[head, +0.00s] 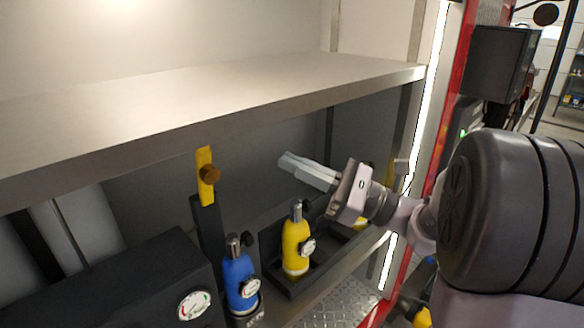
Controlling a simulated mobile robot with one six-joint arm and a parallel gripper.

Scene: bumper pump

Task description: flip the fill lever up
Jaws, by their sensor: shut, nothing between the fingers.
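A yellow lever (204,187) with a round brown knob stands roughly upright at the top of a dark post, just below the shelf's front edge. It looks like the fill lever, but no label can be read. My gripper (284,162) is shut and empty. It points left, a clear distance to the right of the lever and apart from it. The fingertips are above and left of the yellow cylinder. The lever's lower end meets the dark post, and its pivot cannot be made out.
A metal shelf (215,105) spans above the lever. A blue cylinder (239,281) and a yellow cylinder (295,247), both with gauges, stand below. A black box with a gauge (150,285) sits at lower left. The space between gripper and lever looks clear.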

